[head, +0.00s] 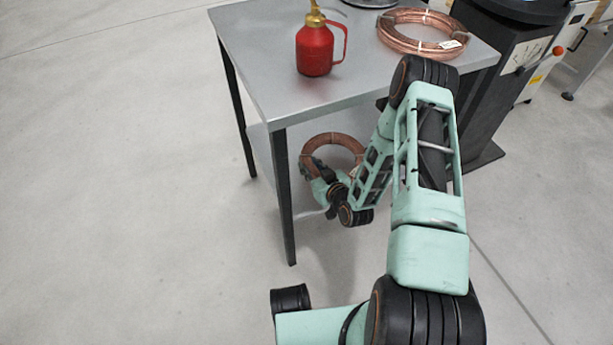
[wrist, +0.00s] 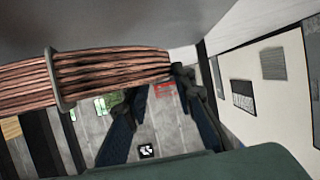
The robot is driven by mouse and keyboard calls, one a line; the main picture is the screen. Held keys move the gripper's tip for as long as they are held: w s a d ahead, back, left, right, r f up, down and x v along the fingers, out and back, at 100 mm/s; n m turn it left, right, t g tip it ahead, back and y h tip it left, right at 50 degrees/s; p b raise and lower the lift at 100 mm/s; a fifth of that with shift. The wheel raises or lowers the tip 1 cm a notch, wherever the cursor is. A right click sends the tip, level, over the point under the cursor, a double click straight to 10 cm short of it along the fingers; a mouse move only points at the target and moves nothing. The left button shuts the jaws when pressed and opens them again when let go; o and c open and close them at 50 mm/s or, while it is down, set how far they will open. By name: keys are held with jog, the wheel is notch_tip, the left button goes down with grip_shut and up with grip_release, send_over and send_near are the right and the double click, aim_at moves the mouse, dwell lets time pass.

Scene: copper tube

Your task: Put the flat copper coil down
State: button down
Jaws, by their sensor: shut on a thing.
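The flat copper coil (head: 333,139) is at the lower shelf level of the metal table, beneath the tabletop. My gripper (head: 313,170) is shut on the near left side of its ring. In the wrist view the coil's bundled strands (wrist: 112,78) with a grey tie cross the upper left, in front of my gripper's dark fingers (wrist: 160,85). Part of the coil is hidden by my gripper, and I cannot tell whether it touches the shelf.
The table (head: 268,65) has a dark front leg (head: 285,195) just left of my gripper. On top stand a red oil can (head: 315,50) and another, larger copper coil (head: 395,42) with a label. A dark machine (head: 490,90) stands at right. The floor at left is clear.

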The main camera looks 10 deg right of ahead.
aim_at(306, 180)
jog(key=shift+w+a+f, duration=0.4)
jog(key=shift+a+f, duration=0.05)
jog(key=shift+f, duration=0.15)
notch_tip(306, 180, down, 3)
jog(key=shift+w+a+f+b, duration=0.1)
jog(key=shift+w+f+b, duration=0.1)
jog(key=shift+b, duration=0.7)
jog(key=c, duration=1.6)
grip_release()
jog(key=shift+s, duration=0.15)
jog(key=p+v, duration=0.4)
jog(key=v, duration=0.8)
